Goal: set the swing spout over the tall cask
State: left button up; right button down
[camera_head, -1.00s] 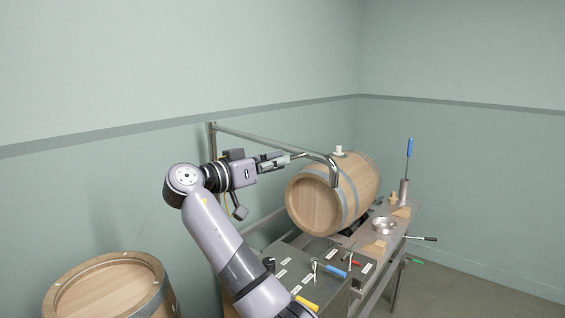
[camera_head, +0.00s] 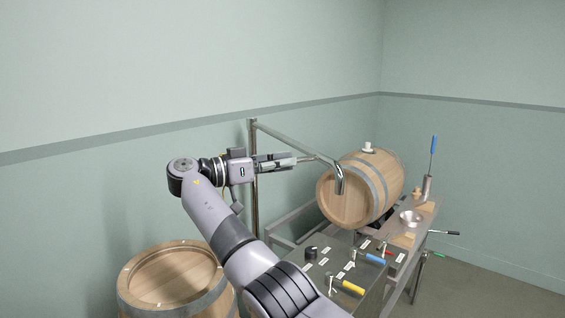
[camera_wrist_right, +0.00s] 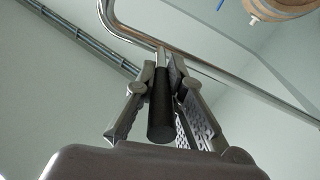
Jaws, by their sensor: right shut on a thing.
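The swing spout (camera_head: 284,138) is a steel pipe on an upright post, with its tip bent down. Its outlet shows in front of the lying barrel's left part; their exact gap cannot be told. My right gripper (camera_head: 290,161) is shut on the spout's handle. In the right wrist view the dark handle (camera_wrist_right: 161,106) is between the fingers (camera_wrist_right: 157,80) of that gripper, below the steel pipe (camera_wrist_right: 205,66). An upright wooden cask (camera_head: 172,275), apparently the tall one, stands at the lower left, away from the outlet. My left gripper is not in view.
A panel with labels and coloured handles (camera_head: 330,262) is in front. A steel bowl (camera_head: 411,217) and a blue-handled tool (camera_head: 433,148) are at the right.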

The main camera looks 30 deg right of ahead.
jog(key=shift+r, duration=0.15)
jog(key=c, duration=1.9)
grip_release()
jog(key=shift+c, duration=0.2)
jog(key=shift+o, duration=1.4)
jog(key=shift+s+d+r, duration=0.1)
jog(key=shift+s+r, duration=0.05)
jog(key=shift+s, duration=0.05)
jog(key=shift+w+f, duration=0.3)
jog(key=shift+w, duration=0.1)
notch_tip(320, 180, up, 10)
jog(key=shift+f, duration=0.1)
jog(key=shift+c, duration=0.5)
